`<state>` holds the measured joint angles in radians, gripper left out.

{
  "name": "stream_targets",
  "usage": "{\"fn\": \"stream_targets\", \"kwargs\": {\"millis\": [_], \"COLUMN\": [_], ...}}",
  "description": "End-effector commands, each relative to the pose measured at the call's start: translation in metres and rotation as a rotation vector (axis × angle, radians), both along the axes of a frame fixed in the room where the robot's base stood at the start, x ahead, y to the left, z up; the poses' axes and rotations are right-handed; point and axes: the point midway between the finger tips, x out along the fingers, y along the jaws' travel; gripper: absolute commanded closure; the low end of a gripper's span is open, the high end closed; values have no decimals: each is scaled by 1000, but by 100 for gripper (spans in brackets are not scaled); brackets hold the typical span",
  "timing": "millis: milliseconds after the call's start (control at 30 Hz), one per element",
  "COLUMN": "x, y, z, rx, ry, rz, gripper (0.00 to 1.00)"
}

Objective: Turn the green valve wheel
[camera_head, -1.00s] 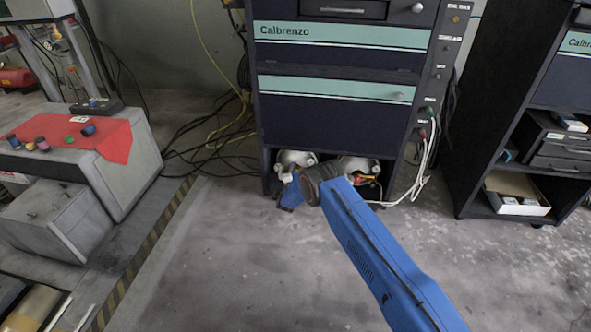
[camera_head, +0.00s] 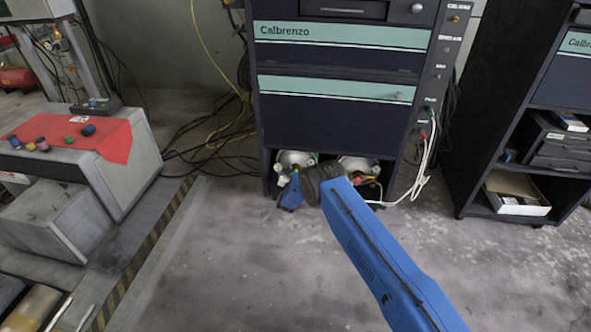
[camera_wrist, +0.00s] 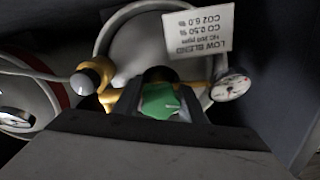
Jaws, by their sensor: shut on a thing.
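The green valve wheel (camera_wrist: 160,102) shows in the middle of the wrist view, between the two fingers of my gripper (camera_wrist: 158,112). The gripper is shut on the wheel. In the head view, my blue arm reaches to the cylinders (camera_head: 297,160) at the bottom of the dark cabinet. The wheel and fingertips cannot be made out clearly there.
The dark Calbrenzo cabinet (camera_head: 335,112) stands over the cylinders. A white label (camera_wrist: 203,42) hangs beside the valve. A second cylinder (camera_wrist: 28,100) with a red band stands at the left in the wrist view. White cables (camera_head: 425,165) hang at the cabinet's right. The floor (camera_head: 230,255) in front is clear.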

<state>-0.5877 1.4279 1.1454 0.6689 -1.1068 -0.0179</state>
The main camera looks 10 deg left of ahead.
Motion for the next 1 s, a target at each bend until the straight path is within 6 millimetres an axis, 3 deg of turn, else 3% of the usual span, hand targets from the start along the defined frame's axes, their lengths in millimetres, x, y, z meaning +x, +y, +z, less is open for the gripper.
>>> {"fn": "stream_targets", "kwargs": {"millis": [300,800,833,867,900,1000], "x": [-1,-1,-1,-1,-1,-1], "y": [0,0,0,0,0,0], "z": [-2,-3,-3,-3,-3,-2], "rx": [-102,-118,-118,-118,-118,-117], "ry": [3,4,4,4,3,2], "rz": [1,1,1,1,1,1], "gripper": [85,85,56,48,44,44]}}
